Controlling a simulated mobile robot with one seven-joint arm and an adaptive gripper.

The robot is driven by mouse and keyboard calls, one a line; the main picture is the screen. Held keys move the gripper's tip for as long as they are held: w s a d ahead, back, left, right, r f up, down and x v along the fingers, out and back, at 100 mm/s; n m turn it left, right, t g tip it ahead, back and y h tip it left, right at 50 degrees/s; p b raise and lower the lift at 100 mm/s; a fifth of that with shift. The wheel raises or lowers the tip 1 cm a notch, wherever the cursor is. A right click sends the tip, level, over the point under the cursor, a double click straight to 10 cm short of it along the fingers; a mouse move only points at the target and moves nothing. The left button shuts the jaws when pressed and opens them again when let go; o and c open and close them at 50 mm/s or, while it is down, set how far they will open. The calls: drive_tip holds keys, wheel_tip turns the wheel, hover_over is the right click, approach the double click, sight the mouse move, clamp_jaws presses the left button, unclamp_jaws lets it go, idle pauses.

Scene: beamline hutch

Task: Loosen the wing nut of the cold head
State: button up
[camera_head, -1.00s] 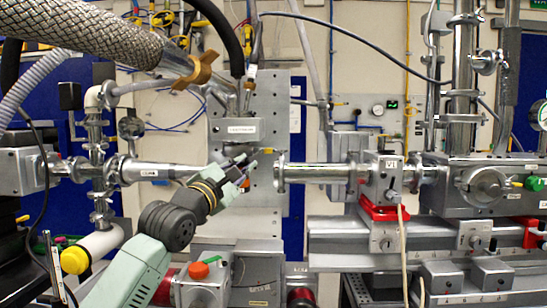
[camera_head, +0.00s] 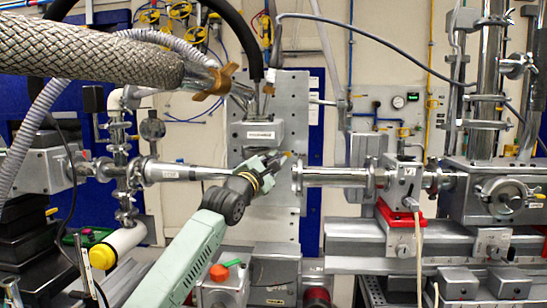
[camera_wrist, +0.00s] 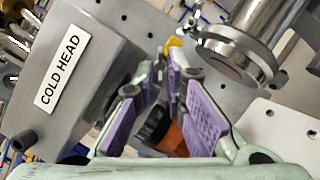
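The cold head (camera_head: 258,133) is a grey labelled block on the upright metal plate. It fills the left of the wrist view (camera_wrist: 85,75), where its label reads COLD HEAD. A brass-coloured wing-shaped nut (camera_head: 213,83) sits at the end of the thick braided hose, above and left of the block. It does not show clearly in the wrist view. My gripper (camera_head: 284,157) is below and right of the block. In the wrist view its purple-padded fingers (camera_wrist: 165,72) are apart, with nothing visibly held. An orange part shows behind the fingers.
A steel beam pipe (camera_head: 335,176) with a round flange is close right of my gripper; another pipe (camera_head: 185,172) lies to the left. The braided hose (camera_head: 90,62) crosses the upper left. The perforated plate (camera_head: 290,100) stands behind.

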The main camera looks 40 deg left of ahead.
clamp_jaws()
drive_tip(key=shift+f+b, duration=0.1)
drive_tip(key=shift+b, duration=0.25)
drive_tip(key=n+y+b, duration=0.2)
drive_tip(key=n+b, duration=0.2)
drive_tip(key=b, duration=0.3)
drive_tip(key=n+y+b, duration=0.2)
drive_tip(key=n+b, duration=0.2)
drive_tip(key=b, duration=0.4)
drive_tip(key=n+y+b, duration=0.2)
drive_tip(key=n+b, duration=0.2)
drive_tip(key=b, duration=0.4)
drive_tip(key=shift+w+d+f, duration=0.2)
drive_tip(key=shift+d+f, duration=0.05)
drive_tip(key=shift+d, duration=0.15)
drive_tip(key=shift+r+n, duration=0.1)
drive_tip(key=shift+n, duration=0.2)
drive_tip(key=shift+c, duration=0.8)
unclamp_jaws()
